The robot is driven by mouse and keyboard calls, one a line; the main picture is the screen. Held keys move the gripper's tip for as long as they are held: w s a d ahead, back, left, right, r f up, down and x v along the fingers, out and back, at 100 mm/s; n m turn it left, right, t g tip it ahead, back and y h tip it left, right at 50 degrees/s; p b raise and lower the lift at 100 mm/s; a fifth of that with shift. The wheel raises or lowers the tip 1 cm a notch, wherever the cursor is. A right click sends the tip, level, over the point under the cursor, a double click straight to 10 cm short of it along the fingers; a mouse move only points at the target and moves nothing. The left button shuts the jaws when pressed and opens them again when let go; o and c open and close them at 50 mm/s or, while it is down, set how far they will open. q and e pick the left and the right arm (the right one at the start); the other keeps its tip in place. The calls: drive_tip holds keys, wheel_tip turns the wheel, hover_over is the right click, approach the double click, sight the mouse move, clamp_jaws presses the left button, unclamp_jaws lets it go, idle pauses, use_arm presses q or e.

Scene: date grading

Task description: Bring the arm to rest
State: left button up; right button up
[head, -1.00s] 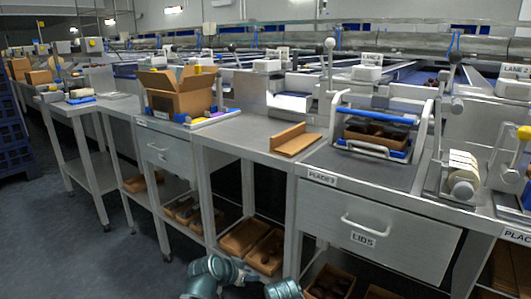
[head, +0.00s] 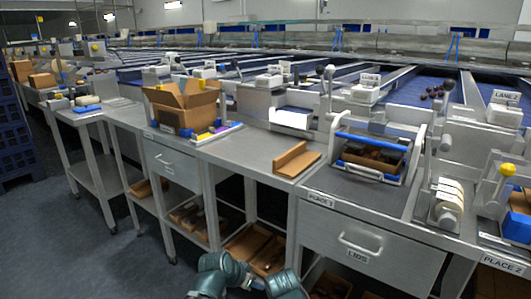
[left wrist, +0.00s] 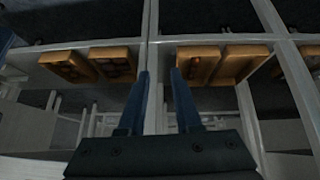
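My left arm (head: 222,272) shows at the bottom middle of the head view as teal links, low in front of the bench; its fingertips cannot be made out there. In the left wrist view my left gripper (left wrist: 160,73) has two dark blue fingers standing apart with nothing between them. Beyond the fingers are shelf trays and bench legs, clear of the fingertips. My right gripper is in neither view.
A steel bench (head: 243,148) runs across, with an open carton (head: 182,108), a brown cardboard piece (head: 297,160) and a blue-handled frame (head: 372,150) on it. A drawer marked LIDS (head: 385,245) faces me. Brown trays (left wrist: 112,62) lie on the lower shelf. Floor at left is clear.

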use_arm(q)
drive_tip(key=s+r+n+g+y+p, duration=0.1)
drive_tip(key=s+r+p, duration=0.4)
drive_tip(key=r+p, duration=0.6)
drive_tip(key=s+a+r+n+g+y+p, duration=0.1)
drive_tip(key=s+r+p, duration=0.4)
drive_tip(key=r+p, duration=0.5)
drive_tip(key=s+a+r+n+g+y+p, duration=0.1)
drive_tip(key=s+r+g+y+p, duration=0.2)
drive_tip(key=r+p, duration=0.8)
drive_tip(key=s+y+p, duration=0.1)
drive_tip(key=s+p, duration=0.1)
drive_tip(key=shift+s+a+r+g, duration=0.25)
drive_tip(key=shift+s+r+g, duration=0.05)
drive_tip(key=shift+s, duration=0.05)
drive_tip(key=shift+w, duration=0.1)
